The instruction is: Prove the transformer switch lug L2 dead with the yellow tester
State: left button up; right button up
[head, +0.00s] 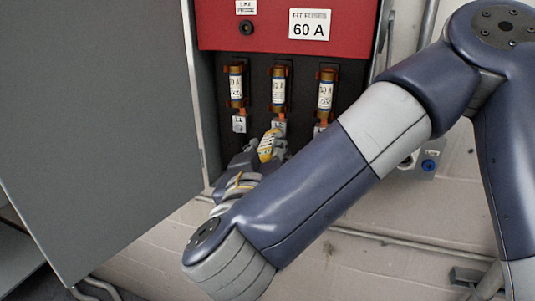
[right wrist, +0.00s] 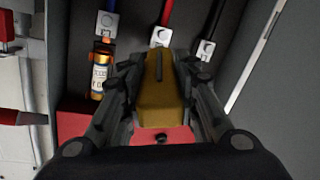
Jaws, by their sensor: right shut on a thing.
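The yellow tester (head: 267,147) is in my right gripper (head: 258,157), low in the open switch box. In the right wrist view the tester (right wrist: 158,100) lies between the two fingers of the gripper (right wrist: 156,75), its far end pointing at the middle lug (right wrist: 160,37). That lug, with a red cable, also shows under the middle fuse in the head view (head: 279,122); I take it as L2, though its marking is not readable. Whether the tester touches it I cannot tell. A left lug (head: 239,122) is clear; the right one is partly hidden by my arm. My left gripper is out of view.
Three fuses stand above the lugs: left (head: 236,86), middle (head: 278,88), right (head: 326,92). A red panel (head: 270,32) with a "60 A" label (head: 309,25) is above them. The grey door (head: 95,120) hangs open at left. My right arm crosses the box's lower right.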

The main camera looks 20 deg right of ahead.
jog(key=shift+w+d, duration=0.2)
jog(key=shift+w, duration=0.1)
jog(key=shift+b, duration=0.3)
dwell(1.6)
